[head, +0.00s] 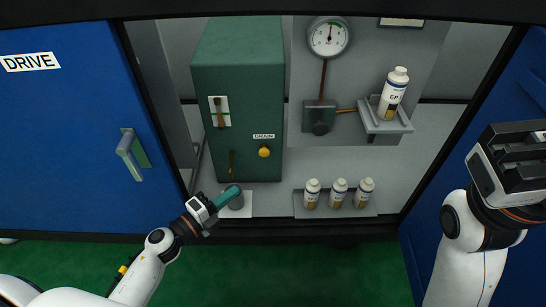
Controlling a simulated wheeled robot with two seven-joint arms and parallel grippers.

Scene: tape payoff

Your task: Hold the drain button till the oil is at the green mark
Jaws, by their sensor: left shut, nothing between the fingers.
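The yellow drain button (264,152) is on the front of the green tank (238,60), under a DRAIN label. A sight glass (220,111) on a white plate is higher up at the left of the tank front. It shows a brownish column, but the oil level against the green mark is too small to read.
A blue DRIVE door (75,130) stands at the left, and another blue panel is at the right. Three white bottles (339,193) stand on a low tray. Another bottle (393,95) stands on a small shelf, near a dial gauge (328,37). Green floor lies in front.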

